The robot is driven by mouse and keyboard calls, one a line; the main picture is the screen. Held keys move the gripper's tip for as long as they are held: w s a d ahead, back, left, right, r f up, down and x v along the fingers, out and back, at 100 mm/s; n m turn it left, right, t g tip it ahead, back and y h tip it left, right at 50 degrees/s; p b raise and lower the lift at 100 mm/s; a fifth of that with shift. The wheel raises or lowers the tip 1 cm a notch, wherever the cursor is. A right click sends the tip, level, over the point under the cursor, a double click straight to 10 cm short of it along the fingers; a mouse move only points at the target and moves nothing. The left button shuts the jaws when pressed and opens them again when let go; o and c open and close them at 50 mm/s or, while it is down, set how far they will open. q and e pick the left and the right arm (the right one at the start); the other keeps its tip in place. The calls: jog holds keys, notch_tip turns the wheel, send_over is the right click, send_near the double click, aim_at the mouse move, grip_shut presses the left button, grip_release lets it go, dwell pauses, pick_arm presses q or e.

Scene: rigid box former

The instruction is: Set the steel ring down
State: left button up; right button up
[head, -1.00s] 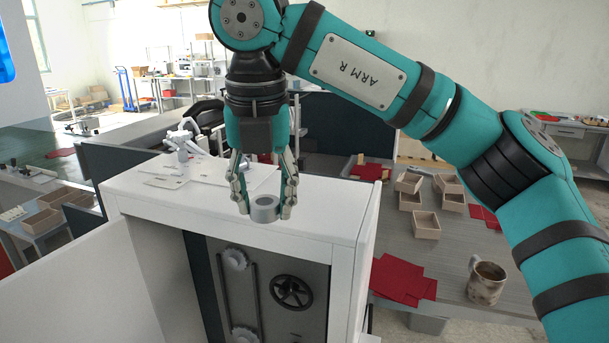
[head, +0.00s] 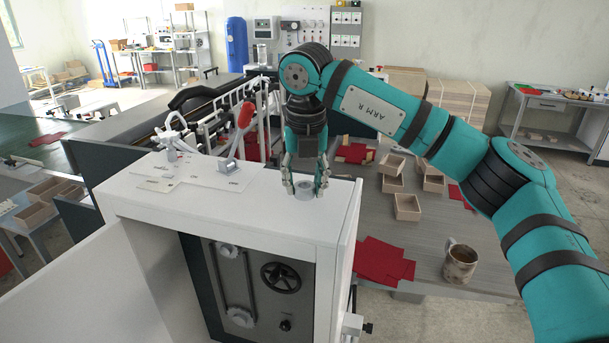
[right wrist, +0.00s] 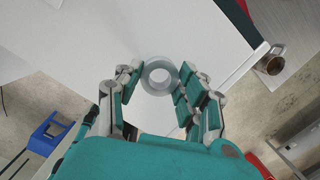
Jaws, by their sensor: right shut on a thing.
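The steel ring (head: 304,193) is a short grey ring with an open middle. My right gripper (head: 305,187) points down and is shut on it, one finger on each side. The ring is at the right part of the white cabinet top (head: 260,207), at or just above the surface; I cannot tell whether it touches. In the right wrist view the ring (right wrist: 159,90) sits between the fingertips of my right gripper (right wrist: 160,82), with the white top behind it. My left gripper is not in view.
A red-handled lever (head: 243,116) and a white fixture (head: 174,139) stand on the left and back of the top. The front middle of the top is clear. To the right, a grey table holds a mug (head: 459,264), red sheets (head: 383,261) and several small boxes (head: 407,207).

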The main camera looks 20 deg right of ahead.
jog(key=shift+d+f, duration=0.1)
jog(key=shift+f, duration=0.45)
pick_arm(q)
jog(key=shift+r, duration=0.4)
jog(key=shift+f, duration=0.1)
pick_arm(e)
jog(key=shift+f, duration=0.25)
jog(key=o, duration=1.2)
jog(key=shift+r, duration=0.1)
